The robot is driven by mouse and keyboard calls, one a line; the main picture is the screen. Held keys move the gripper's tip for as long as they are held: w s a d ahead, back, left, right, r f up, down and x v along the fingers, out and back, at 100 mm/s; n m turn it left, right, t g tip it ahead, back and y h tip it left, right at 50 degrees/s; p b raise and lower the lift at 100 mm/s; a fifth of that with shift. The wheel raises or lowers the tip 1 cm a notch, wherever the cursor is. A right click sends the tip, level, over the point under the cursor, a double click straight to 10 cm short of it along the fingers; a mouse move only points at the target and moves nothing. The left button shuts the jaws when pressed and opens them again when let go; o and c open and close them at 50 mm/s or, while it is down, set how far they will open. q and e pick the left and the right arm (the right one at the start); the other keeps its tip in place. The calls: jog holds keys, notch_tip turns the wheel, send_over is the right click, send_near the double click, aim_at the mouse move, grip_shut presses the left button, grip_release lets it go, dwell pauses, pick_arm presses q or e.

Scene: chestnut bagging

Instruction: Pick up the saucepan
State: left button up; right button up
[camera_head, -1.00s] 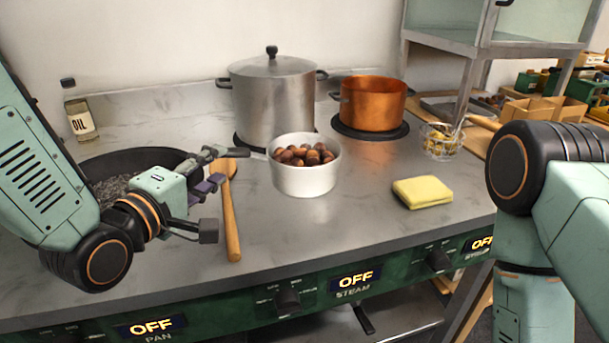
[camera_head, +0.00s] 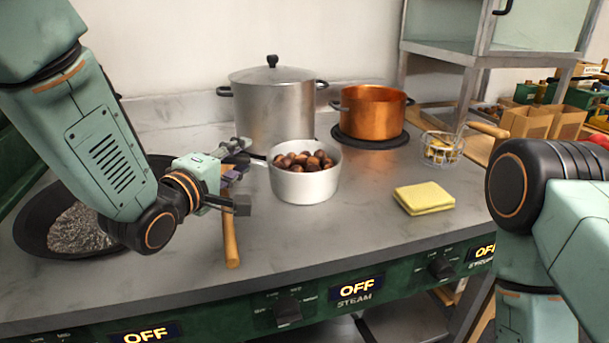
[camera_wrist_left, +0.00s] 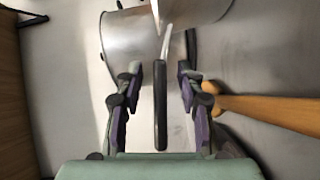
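The saucepan (camera_head: 303,188) is a pale round pan full of chestnuts (camera_head: 304,161), upright on the counter in the head view. Its handle points left toward my left gripper (camera_head: 238,178). In the left wrist view the saucepan's pale wall (camera_wrist_left: 195,9) shows at the top edge. Its dark handle (camera_wrist_left: 160,105) with a metal stem lies between the two fingers of my left gripper (camera_wrist_left: 158,85). The fingers are apart, with a gap on each side of the handle. My right arm shows at the right of the head view, but its gripper is out of frame.
A lidded steel stockpot (camera_head: 270,105) and a copper pot (camera_head: 373,115) stand behind. A wooden utensil (camera_head: 230,235) lies by my left gripper. A dark pan (camera_head: 40,245) is at left. A yellow sponge (camera_head: 424,197) lies right, with clear counter around it.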

pick_arm(q)
jog(key=shift+w, duration=0.1)
jog(key=shift+c, duration=1.4)
grip_shut()
